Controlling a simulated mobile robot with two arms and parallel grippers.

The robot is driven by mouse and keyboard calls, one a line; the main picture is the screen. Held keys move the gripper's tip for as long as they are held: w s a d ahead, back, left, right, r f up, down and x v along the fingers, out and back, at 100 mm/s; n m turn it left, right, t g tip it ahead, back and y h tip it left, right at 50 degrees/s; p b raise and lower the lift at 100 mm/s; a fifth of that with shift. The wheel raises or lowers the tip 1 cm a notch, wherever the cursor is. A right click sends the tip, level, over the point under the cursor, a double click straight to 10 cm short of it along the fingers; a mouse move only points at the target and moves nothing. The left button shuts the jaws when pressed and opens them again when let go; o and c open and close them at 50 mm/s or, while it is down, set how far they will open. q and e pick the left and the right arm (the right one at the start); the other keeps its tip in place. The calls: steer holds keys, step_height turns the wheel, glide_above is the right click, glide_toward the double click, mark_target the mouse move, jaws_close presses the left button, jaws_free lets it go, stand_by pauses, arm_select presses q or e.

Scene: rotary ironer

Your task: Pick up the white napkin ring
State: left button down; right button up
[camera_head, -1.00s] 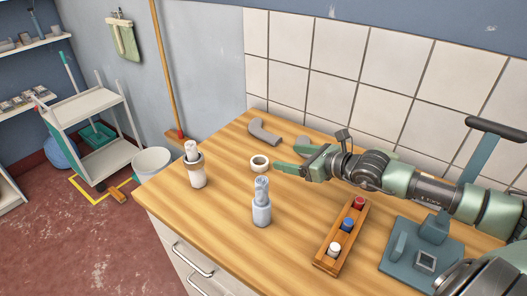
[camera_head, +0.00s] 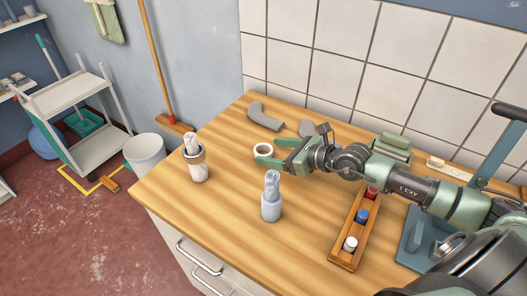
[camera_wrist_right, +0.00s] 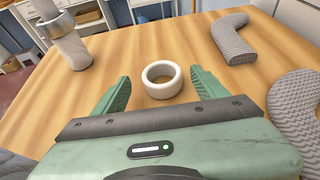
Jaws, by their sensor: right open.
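The white napkin ring (camera_head: 263,155) lies flat on the wooden counter, left of the grey bent piece's lower end. In the right wrist view the ring (camera_wrist_right: 162,94) sits between the tips of my right gripper (camera_wrist_right: 160,76), with a gap to each finger. My right gripper (camera_head: 275,152) is open and low over the counter, its fingers pointing left at the ring. The ring's hole shows from above in both views. My left gripper is not in view.
Grey bent pieces (camera_head: 265,117) lie behind. A wooden rack (camera_head: 345,258) with coloured caps is to the right. The counter's front left is clear.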

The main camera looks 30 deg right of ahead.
mark_target(257, 148)
steer(key=x, duration=0.4)
steer(key=shift+w, duration=0.1)
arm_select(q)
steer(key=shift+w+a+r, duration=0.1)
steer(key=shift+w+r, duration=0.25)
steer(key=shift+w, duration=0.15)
arm_select(e)
steer(key=c, duration=1.4)
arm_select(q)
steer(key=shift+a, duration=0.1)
arm_select(e)
steer(key=shift+d, duration=0.1)
